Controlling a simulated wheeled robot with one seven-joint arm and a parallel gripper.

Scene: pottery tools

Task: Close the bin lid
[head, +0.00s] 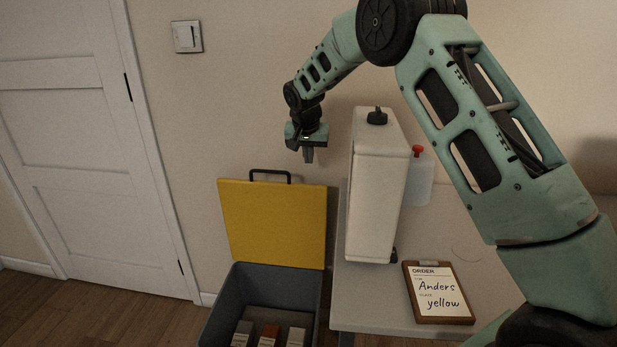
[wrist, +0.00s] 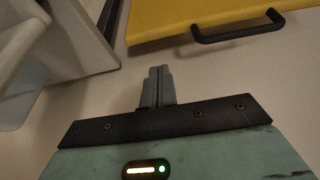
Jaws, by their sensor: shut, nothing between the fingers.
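The bin (head: 228,295) is a dark grey open box on the floor at the lower middle of the head view. Its yellow lid (head: 272,225) stands raised at the back, near the wall, with a black handle (head: 270,173) on its top edge. The lid (wrist: 185,18) and handle (wrist: 240,32) also show at the top of the wrist view. My gripper (head: 309,156) is shut and empty, above and to the right of the handle in the head view. Its closed fingers (wrist: 158,88) point toward the gap beside the lid in the wrist view, apart from the handle.
A table (head: 365,310) stands right of the bin. It holds a tall white container (head: 380,190), a bottle with a red top (head: 419,180) and an order clipboard (head: 438,292). Several small blocks (head: 268,335) lie in the bin. A white door (head: 80,150) is at left.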

